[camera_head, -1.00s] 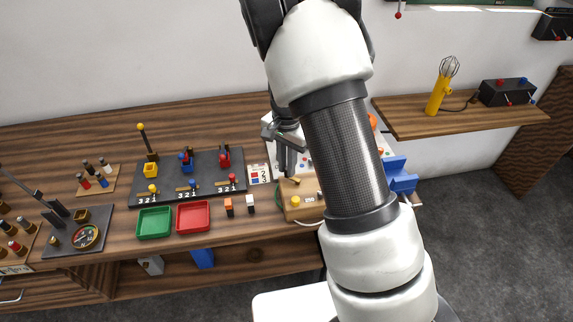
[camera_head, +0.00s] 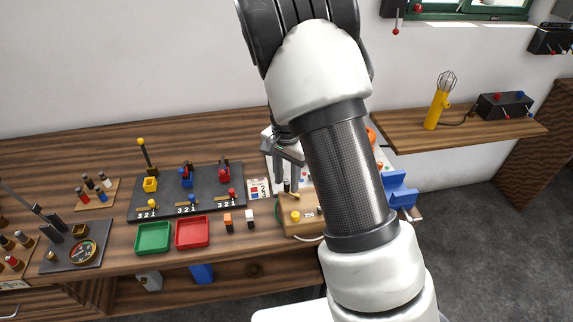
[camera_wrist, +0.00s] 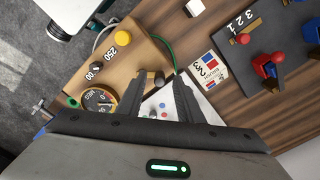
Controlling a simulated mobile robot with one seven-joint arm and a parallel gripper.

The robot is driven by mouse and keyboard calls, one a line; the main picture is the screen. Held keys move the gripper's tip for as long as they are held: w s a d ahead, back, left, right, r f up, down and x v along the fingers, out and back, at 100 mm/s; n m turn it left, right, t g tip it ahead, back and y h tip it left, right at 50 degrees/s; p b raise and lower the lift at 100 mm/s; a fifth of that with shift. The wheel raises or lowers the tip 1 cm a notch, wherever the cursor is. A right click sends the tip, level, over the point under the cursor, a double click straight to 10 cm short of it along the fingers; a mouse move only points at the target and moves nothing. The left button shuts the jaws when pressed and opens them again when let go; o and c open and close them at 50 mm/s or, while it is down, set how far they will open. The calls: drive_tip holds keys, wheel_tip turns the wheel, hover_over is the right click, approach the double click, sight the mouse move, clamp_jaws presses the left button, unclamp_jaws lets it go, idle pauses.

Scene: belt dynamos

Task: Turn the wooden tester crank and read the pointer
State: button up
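The wooden tester (camera_head: 299,227) is a light wood box on the bench's right part, partly hidden behind my arm in the head view. In the wrist view the tester (camera_wrist: 146,49) shows a yellow button, a "250" label, a small black knob and a round dial (camera_wrist: 98,99). The dial's pointer is too small to read. A short dark-and-brass crank handle (camera_wrist: 156,78) stands between my fingertips at the box's edge. My gripper (camera_wrist: 160,77) is open, with a finger on either side of it; contact is not clear. In the head view my gripper (camera_head: 287,180) is above the tester's back.
Green (camera_head: 153,238) and red (camera_head: 192,232) trays lie left of the tester, beside a black lever panel (camera_head: 215,200). A blue block (camera_head: 398,191) is at right. A green wire (camera_wrist: 176,50) runs close by the fingers in the wrist view.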

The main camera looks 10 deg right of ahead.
sight(286, 183)
wheel_tip(286, 183, up, 17)
idle(0.4)
drive_tip(key=shift+w, duration=0.1)
idle(0.5)
